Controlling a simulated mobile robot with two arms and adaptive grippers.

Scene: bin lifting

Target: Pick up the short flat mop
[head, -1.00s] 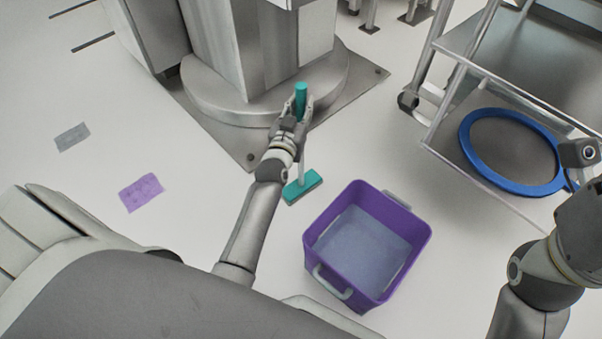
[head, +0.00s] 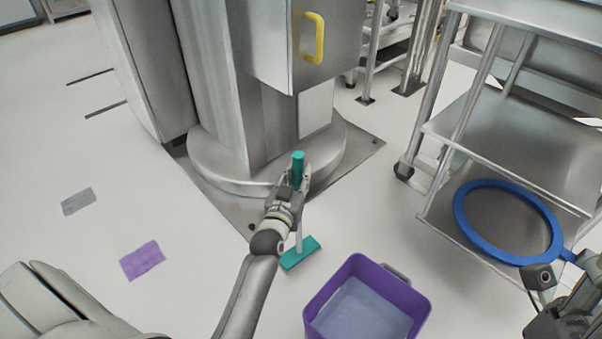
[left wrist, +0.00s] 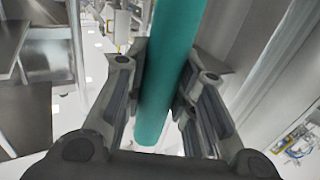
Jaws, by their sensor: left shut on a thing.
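The short flat mop has a teal grip, a pale shaft and a flat teal head (head: 300,253). In the head view it stands nearly upright, just left of the purple bin. My left gripper (head: 297,180) is shut on its teal grip. In the left wrist view the teal grip (left wrist: 168,70) passes between both fingers of the left gripper (left wrist: 165,95). I cannot tell whether the mop head touches the floor. My right arm shows at the lower right of the head view, but its fingers cannot be made out.
A purple bin (head: 418,303) stands on the floor right of the mop. A steel cart (head: 450,150) with a blue ring (head: 470,228) on its lower shelf is at the right. A steel column (head: 215,90) stands behind the mop. Purple (head: 142,260) and grey (head: 78,201) patches lie left.

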